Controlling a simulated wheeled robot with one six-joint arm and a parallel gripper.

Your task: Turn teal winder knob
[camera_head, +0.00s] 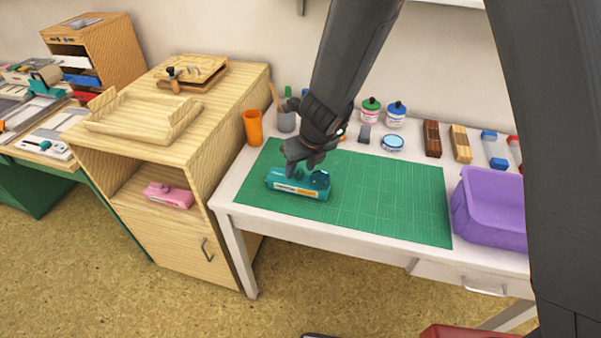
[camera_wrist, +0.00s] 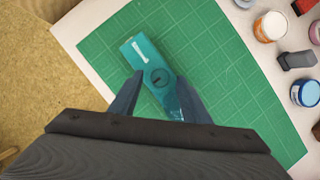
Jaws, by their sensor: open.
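A teal device (camera_head: 297,185) with a pale label on its front side lies on the green cutting mat (camera_head: 400,205). Its dark round winder knob (camera_head: 320,179) is on top near its right end. In the wrist view the knob (camera_wrist: 159,77) shows a dark slot across it, on the teal body (camera_wrist: 141,54). My gripper (camera_head: 303,165) is over the device in the head view. In the wrist view my gripper (camera_wrist: 157,95) is open, with one finger on each side of the teal body near the knob. Whether the fingers touch it cannot be told.
A purple bin (camera_head: 490,208) stands at the mat's right. An orange cup (camera_head: 253,127) and a grey cup (camera_head: 286,121) stand behind the mat's left. Ink jars (camera_head: 370,111), a blue-lidded tin (camera_head: 392,142) and wooden blocks (camera_head: 432,139) line the back. The mat's right half is clear.

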